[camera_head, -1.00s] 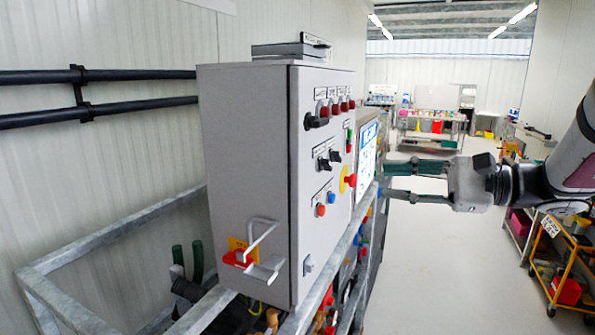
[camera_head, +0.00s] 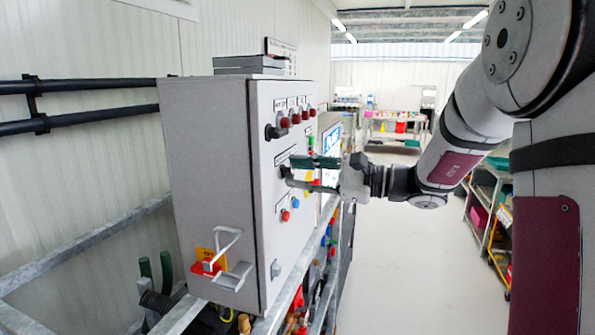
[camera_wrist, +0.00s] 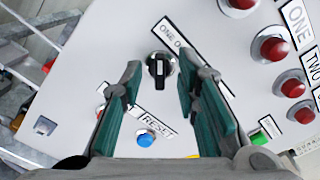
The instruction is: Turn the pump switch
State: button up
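A black rotary switch (camera_wrist: 160,68) sits on the grey control panel, its pale mark along the knob, with a label partly reading "ONE O" beside it. In the wrist view it lies between the green-padded fingers of my gripper (camera_wrist: 159,85), which is open. I see no clear contact; depth is hard to judge. Another black switch (camera_head: 272,132) is visible higher up.
Red lamps (camera_head: 284,122) line the upper panel. A blue button (camera_wrist: 146,138) labelled RESET and a green button (camera_wrist: 259,138) are near the fingers. A handle (camera_head: 232,262) sticks out from the box's lower side. The floor (camera_head: 410,260) to the right is clear.

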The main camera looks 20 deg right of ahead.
jog(key=shift+w+a, duration=0.35)
jog(key=shift+a, duration=0.15)
grip_shut()
jog(key=shift+m+p, duration=0.3)
jog(key=shift+m, duration=0.1)
jog(key=m+p, duration=0.2)
jog(key=m, duration=0.1)
jog(key=shift+r+m, duration=0.1)
jog(key=shift+m, duration=0.2)
jog(key=shift+w+d+m+p, duration=0.1)
jog(key=shift+m+p, duration=0.85)
jog(key=shift+m, duration=1.25)
